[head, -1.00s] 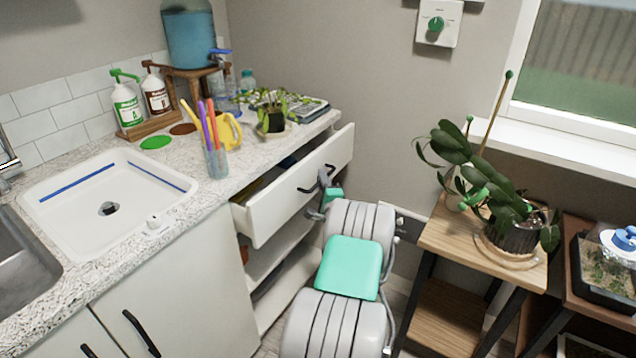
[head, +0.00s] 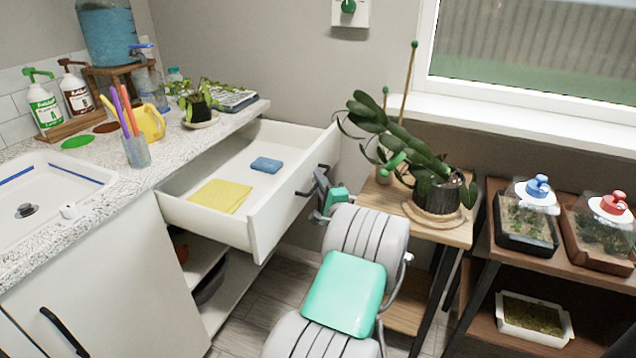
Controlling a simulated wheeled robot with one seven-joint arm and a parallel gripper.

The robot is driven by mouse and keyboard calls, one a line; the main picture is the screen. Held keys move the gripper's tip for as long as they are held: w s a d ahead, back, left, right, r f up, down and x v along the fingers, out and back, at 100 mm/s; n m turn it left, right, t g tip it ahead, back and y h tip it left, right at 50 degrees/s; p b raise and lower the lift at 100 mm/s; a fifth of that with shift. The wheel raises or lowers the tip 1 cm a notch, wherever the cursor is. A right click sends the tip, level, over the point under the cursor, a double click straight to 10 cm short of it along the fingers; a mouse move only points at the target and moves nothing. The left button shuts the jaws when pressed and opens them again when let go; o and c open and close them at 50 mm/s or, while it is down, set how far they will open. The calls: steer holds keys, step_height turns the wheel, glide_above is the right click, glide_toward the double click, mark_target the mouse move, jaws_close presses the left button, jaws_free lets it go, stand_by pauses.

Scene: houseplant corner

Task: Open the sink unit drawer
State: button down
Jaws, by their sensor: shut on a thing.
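The white sink unit drawer (head: 285,212) is pulled well out from under the speckled counter, and its inside shows. A yellow cloth (head: 221,196) and a blue sponge (head: 266,165) lie in it. My gripper (head: 323,186) is at the drawer's front, shut on the black drawer handle (head: 312,180). My grey arm partly hides the fingers, and the handle's far end stays visible.
A wooden plant stand (head: 452,232) with a potted orchid (head: 432,190) is right of my arm, near the drawer front. A shelf with covered seed trays (head: 526,229) stands farther right. Open shelves (head: 205,262) lie below the drawer. Some wooden floor is bare.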

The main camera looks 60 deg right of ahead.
steer(key=shift+s, duration=0.4)
steer(key=c, duration=1.5)
jaws_free()
steer(key=v, duration=0.7)
steer(key=shift+s+a, duration=0.2)
steer(key=shift+s, duration=0.1)
